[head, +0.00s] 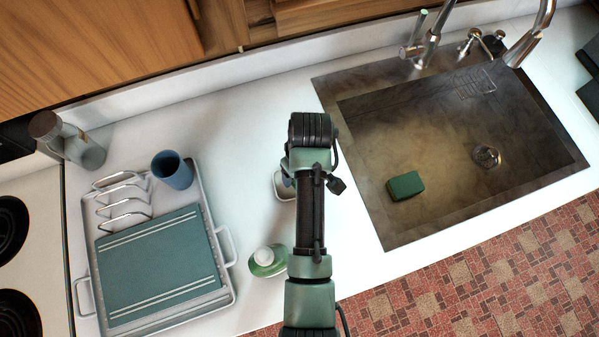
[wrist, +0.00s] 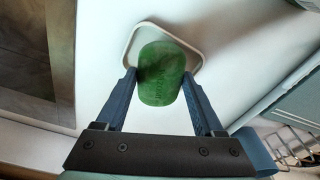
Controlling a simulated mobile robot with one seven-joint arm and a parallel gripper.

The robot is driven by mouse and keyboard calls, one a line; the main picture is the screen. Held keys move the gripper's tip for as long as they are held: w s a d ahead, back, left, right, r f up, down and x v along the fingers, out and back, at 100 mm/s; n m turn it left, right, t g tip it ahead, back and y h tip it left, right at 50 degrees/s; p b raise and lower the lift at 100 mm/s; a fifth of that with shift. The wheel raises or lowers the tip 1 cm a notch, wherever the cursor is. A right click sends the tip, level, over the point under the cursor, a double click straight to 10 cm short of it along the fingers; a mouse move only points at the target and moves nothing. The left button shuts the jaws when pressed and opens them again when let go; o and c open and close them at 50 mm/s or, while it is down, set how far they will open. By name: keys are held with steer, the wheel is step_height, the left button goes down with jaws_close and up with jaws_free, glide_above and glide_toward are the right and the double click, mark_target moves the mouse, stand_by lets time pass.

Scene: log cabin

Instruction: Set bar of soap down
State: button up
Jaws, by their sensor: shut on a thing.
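The bar of soap (wrist: 162,88) is a rounded green block. My gripper (wrist: 159,76) is shut on it, with one dark blue finger on each side. In the wrist view the soap is over a small pale dish (wrist: 142,34) with rounded corners. I cannot tell whether the soap touches the dish. In the head view my arm covers the soap and most of the gripper. Only the left part of the dish (head: 281,195) shows beside my arm, on the white counter (head: 240,130).
A sink (head: 450,140) with a green block (head: 405,186) in it is on the right. On the left, a rack (head: 228,245) carries a blue cup (head: 172,170) and a green board (head: 160,265).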

step_height(320, 180, down, 2)
steer(key=shift+f, duration=0.4)
jaws_close()
steer(key=o, duration=1.4)
jaws_free()
steer(key=r, duration=0.7)
steer(key=s+r, duration=0.1)
steer(key=r, duration=0.3)
steer(key=shift+d+r, duration=0.15)
steer(key=shift+d, duration=0.25)
steer(key=shift+s+r, duration=0.1)
steer(key=shift+r, duration=0.25)
